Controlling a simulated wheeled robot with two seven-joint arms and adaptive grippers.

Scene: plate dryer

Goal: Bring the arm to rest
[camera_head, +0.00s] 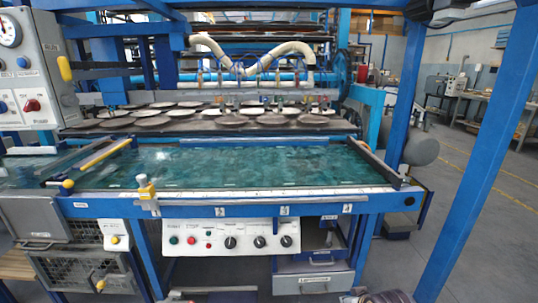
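Neither of my grippers shows in the head view, and I cannot make out either arm. A blue-framed machine (250,209) with a green wet-looking bed (230,165) fills the middle of the view. Behind the bed, several round, flat plate-like pieces (232,120) lie in rows on a dark shelf (190,129). No gripper is seen near them.
A control panel (230,238) with knobs and buttons hangs under the bed's front edge. A grey control box (38,70) stands at the left. A slanted blue post (485,160) crosses the right side. Open grey floor (505,235) lies beyond it.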

